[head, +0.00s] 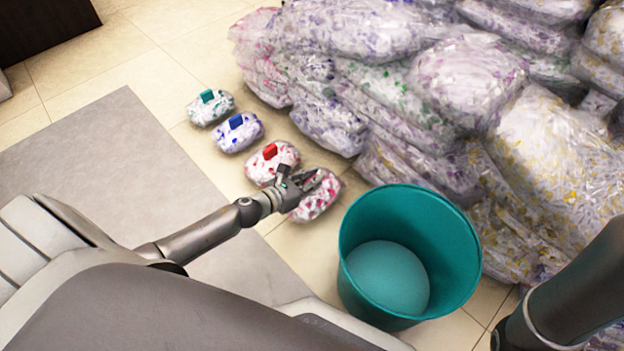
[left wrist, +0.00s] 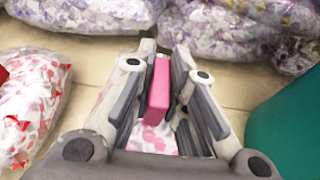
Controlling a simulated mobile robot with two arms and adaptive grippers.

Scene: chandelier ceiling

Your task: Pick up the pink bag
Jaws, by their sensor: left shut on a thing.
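The pink bag (head: 318,199) is a small clear bag with pink bits inside. It lies on the floor at the near end of a row of small bags in the head view. My left gripper (head: 303,181) is over it, shut on its pink tab. In the left wrist view the pink tab (left wrist: 158,90) stands between the fingers of my left gripper (left wrist: 163,75). Part of the pink bag (left wrist: 152,139) shows below the tab; the rest is hidden by the gripper. I cannot tell whether the bag touches the floor. My right gripper is not in view.
A red-tabbed bag (head: 271,166) lies just beside the pink one. A blue-tabbed bag (head: 238,135) and a green-tabbed bag (head: 209,108) lie beyond. A teal bucket (head: 461,250) stands to the right. Large filled bags (head: 465,80) are piled behind.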

